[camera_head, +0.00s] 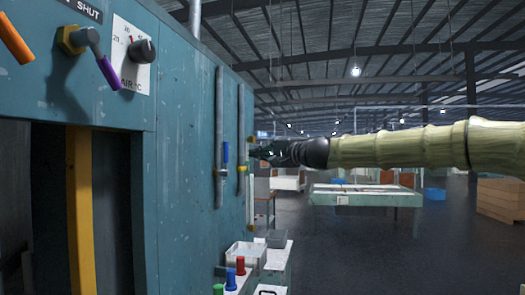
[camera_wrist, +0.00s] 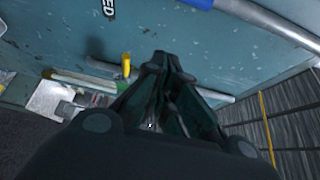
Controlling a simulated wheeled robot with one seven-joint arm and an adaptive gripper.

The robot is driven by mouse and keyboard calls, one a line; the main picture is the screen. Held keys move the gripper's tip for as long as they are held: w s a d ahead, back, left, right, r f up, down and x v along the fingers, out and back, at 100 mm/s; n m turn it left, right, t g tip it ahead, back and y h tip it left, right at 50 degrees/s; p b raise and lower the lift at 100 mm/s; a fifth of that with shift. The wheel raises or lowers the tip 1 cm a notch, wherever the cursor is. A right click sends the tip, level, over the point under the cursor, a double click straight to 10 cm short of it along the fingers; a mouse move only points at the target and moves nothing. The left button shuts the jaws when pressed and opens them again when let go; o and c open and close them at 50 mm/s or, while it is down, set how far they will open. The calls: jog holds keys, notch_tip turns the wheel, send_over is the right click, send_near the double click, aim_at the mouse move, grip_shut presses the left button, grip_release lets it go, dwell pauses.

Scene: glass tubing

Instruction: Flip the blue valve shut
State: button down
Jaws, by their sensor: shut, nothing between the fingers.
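The blue valve handle (camera_head: 225,153) is on a grey vertical pipe on the teal panel. It stands upright, in line with the pipe. In the wrist view a blue piece (camera_wrist: 186,3) beside a grey pipe is cut off by the top edge; it looks like the same handle. My gripper (camera_head: 256,153) is to the right of the blue handle in the head view, apart from it. In the wrist view my gripper's dark fingers (camera_wrist: 166,68) are shut and empty, in front of the panel.
A yellow handle (camera_head: 242,168) is on a second pipe between the blue handle and my gripper; a yellow handle (camera_wrist: 125,64) also shows in the wrist view. Bins and coloured pieces (camera_head: 245,255) stand below. Right of the panel the floor is open before a table (camera_head: 365,199).

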jog(key=a+p, duration=0.1)
jog(key=a, duration=0.5)
jog(key=shift+w+a+r+p, duration=0.2)
jog(key=shift+w+r+p, duration=0.1)
jog(key=shift+p, duration=0.1)
dwell(0.3)
jog(key=shift+s+a+f+b, duration=0.1)
jog(key=shift+a+f+b, duration=0.1)
jog(key=shift+b, duration=0.5)
jog(key=shift+d+r+n, duration=0.1)
jog(key=shift+d+n, duration=0.05)
jog(key=shift+n, duration=0.15)
